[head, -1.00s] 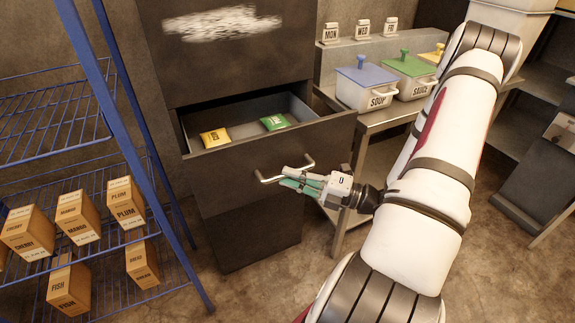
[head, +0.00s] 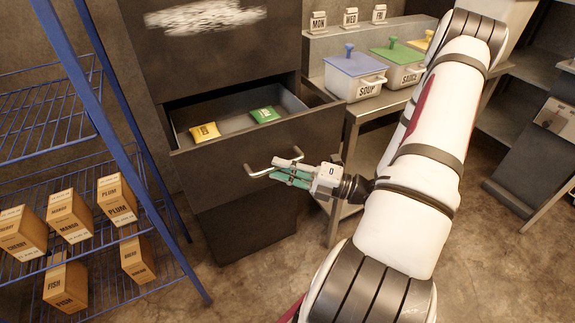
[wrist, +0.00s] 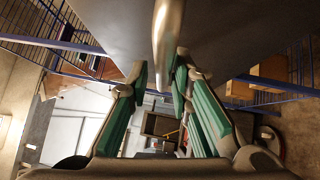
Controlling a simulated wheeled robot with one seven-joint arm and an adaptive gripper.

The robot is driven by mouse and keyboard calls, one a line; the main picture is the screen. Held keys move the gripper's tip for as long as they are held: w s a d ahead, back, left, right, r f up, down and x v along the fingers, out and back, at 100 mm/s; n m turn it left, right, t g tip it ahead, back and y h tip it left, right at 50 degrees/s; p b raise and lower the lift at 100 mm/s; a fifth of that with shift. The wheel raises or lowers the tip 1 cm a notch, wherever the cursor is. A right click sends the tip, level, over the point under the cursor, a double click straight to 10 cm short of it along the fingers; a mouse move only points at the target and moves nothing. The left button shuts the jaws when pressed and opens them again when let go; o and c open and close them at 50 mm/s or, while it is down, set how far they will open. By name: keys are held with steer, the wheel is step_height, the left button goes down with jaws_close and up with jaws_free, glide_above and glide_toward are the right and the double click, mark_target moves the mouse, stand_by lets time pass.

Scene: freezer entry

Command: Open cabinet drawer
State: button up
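The dark cabinet (head: 215,48) has its drawer pulled out, and the drawer's front (head: 225,165) stands well forward of the cabinet body. A yellow packet (head: 204,132) and a green packet (head: 265,114) lie inside the drawer. A metal bar handle (head: 259,171) is on the drawer front. My gripper (head: 280,173) reaches it from the right, with its green-padded fingers at the bar. The exact contact is partly hidden.
A blue wire rack (head: 130,135) with several boxes stands close on the left. On the right, a metal counter (head: 362,108) holds lidded tubs, including a blue-lidded soup tub (head: 352,82). Bare floor (head: 265,265) shows below the drawer.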

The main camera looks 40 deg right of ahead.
steer(key=v, duration=1.2)
steer(key=shift+r, duration=0.1)
steer(key=a+r+n+g+y+p, duration=0.1)
steer(key=a+r+n+g+p, duration=0.1)
steer(key=a+r+n+g, duration=0.8)
steer(key=a+r+n+g+p, duration=0.1)
steer(key=a+r+n+g, duration=0.55)
steer(key=n, duration=0.75)
steer(key=s+a+r+n+t+h+p, duration=0.1)
steer(key=s+a+r+n+h+p, duration=0.1)
steer(key=n, duration=0.9)
steer(key=s+a+r+n+t+h+p, duration=0.2)
steer(key=s+a+r+n+h, duration=0.2)
steer(key=r+n+h, duration=0.4)
step_height(320, 180, up, 2)
steer(key=a+n, duration=0.1)
steer(key=n, duration=0.2)
steer(key=shift+s+a+n+h, duration=0.25)
steer(key=shift+a+n+h, duration=0.05)
steer(key=shift+a, duration=0.1)
steer(key=shift+t, duration=0.25)
